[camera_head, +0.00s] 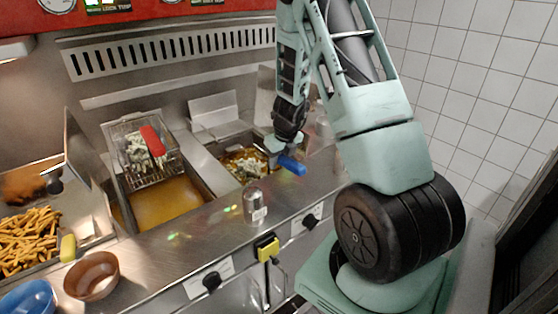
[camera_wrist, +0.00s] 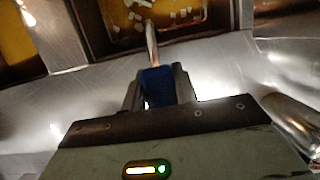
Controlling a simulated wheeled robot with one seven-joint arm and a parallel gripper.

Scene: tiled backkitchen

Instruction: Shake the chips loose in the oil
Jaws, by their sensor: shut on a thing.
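My gripper (camera_head: 280,151) is shut on the blue handle (camera_head: 292,166) of the right fryer basket. In the wrist view the blue handle (camera_wrist: 158,88) sits between my two fingers (camera_wrist: 160,85), with a metal stem running up to the basket. The basket is down in the right fryer well (camera_head: 232,146), where pale chips (camera_head: 248,164) lie in dark golden oil. Pale pieces (camera_wrist: 148,16) also show at the top of the wrist view. The basket's mesh is hard to make out, and my arm hides part of the well's right side.
A second basket (camera_head: 134,176) with a red handle (camera_head: 153,141) sits raised over the left oil well (camera_head: 170,204). A metal canister (camera_head: 254,205) stands on the front ledge. Fries (camera_head: 28,240), a brown bowl (camera_head: 92,275) and a blue bowl (camera_head: 28,300) are at the left.

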